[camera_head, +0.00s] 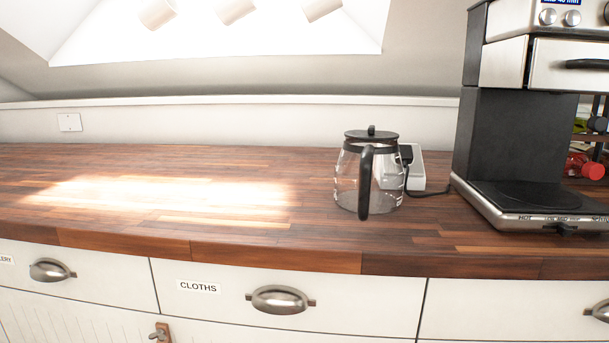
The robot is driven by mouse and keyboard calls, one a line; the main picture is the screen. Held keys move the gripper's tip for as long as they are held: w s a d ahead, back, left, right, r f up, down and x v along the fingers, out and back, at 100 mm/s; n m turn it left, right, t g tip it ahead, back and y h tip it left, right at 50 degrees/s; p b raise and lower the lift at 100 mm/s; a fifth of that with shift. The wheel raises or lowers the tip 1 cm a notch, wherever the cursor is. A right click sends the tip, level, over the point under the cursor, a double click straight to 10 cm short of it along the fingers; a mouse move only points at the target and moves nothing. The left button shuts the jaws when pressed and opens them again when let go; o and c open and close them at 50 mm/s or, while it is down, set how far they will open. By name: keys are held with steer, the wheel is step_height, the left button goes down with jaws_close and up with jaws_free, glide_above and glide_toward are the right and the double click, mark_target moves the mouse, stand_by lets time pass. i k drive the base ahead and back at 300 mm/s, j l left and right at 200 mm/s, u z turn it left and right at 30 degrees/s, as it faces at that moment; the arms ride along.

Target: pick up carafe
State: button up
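A glass carafe (350,180) with a black lid and a black handle stands upright on the wooden countertop (120,215), right of the middle in the head view. Its handle (366,184) faces me. The carafe looks empty and clear. My gripper is not in view.
A coffee machine (512,150) with a hot plate stands to the right of the carafe. A white box with a black plug and cord (416,168) sits just behind the carafe. The countertop to the left is clear. White drawers (350,304) with metal handles are below the counter edge.

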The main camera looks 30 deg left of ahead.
mark_target(369, 176)
steer(key=u, duration=1.05)
